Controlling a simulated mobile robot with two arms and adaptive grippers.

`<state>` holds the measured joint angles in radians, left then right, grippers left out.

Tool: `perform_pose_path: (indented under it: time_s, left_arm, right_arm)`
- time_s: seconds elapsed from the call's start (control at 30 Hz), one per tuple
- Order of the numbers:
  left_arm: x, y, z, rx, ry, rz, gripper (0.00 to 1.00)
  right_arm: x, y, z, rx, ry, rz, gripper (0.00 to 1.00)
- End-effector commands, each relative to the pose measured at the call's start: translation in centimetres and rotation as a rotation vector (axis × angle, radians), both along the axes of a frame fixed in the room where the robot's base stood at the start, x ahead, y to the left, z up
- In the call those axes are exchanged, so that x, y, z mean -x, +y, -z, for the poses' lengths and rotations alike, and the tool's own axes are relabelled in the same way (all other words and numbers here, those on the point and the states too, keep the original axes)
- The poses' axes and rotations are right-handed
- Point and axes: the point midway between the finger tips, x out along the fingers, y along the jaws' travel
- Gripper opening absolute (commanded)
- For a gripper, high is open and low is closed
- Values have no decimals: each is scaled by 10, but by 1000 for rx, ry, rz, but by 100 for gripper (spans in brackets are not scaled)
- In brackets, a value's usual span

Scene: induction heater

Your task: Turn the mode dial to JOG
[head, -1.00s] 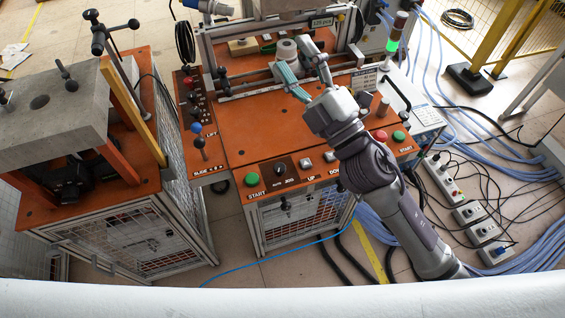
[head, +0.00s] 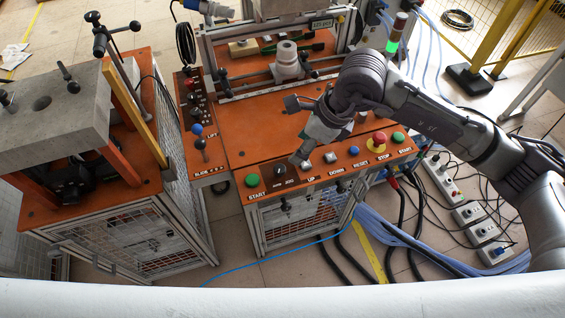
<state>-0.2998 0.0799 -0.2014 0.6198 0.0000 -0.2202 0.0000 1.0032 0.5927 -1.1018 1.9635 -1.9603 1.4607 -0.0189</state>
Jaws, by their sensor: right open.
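The mode dial (head: 280,171) is a small black knob on the sloped orange front panel (head: 262,197), between the green START button (head: 252,181) and the UP button (head: 307,167). White lettering, including what looks like JOG, is beneath it. Its pointer direction is too small to tell. My right gripper (head: 294,131) is open and empty above the panel, its fingers spread and pointing left. Its lower fingertip is just up and right of the dial; I cannot tell the height gap. My left gripper is not in view.
A blue-knobbed lever (head: 197,129) stands left. A grey cylindrical part (head: 287,53) stands in the fixture behind. The orange tabletop's left part is clear.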

Motion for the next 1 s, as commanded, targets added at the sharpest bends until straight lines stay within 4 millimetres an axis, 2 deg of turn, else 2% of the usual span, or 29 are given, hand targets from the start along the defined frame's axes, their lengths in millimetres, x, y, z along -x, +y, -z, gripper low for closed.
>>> perform_pose_path:
  time_s: [0.3, 0.5, 0.7, 0.97, 1.0]
  left_arm:
    - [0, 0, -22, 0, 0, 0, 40]
    - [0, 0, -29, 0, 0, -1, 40]
    - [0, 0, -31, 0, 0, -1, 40]
    - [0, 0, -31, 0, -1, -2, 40]
    - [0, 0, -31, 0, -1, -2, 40]
  right_arm:
    - [-7, 26, 61, -3, 8, -1, 58]
    - [-12, 37, 90, -4, 5, 0, 58]
    - [-14, 42, 102, -5, 2, -2, 58]
    - [-14, 42, 104, -5, 2, -2, 58]
    - [-14, 42, 104, -5, 2, -2, 53]
